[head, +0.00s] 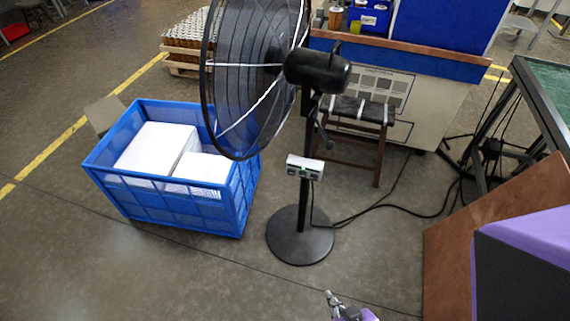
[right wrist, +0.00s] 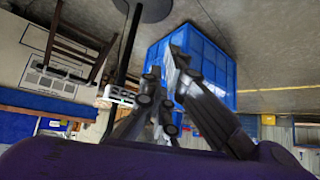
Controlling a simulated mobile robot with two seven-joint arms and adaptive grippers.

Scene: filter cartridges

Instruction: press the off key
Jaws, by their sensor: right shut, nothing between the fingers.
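A black pedestal fan (head: 303,205) stands upright on the floor. On its pole sits a small white control box (head: 305,167) with a few dark green keys; I cannot tell which one is the off key. The box also shows in the right wrist view (right wrist: 117,95), where the scene is upside down, just left of my fingers. My right gripper (head: 329,294) is at the bottom of the head view, in front of the fan base and apart from the box. Its fingers (right wrist: 165,68) are shut and empty. My left gripper is not in view.
A blue crate (head: 180,215) with white blocks stands left of the fan. A dark stool (head: 355,115) and a bench (head: 430,85) are behind. A black cable (head: 400,215) runs right across the floor. A brown panel (head: 450,240) stands at the right.

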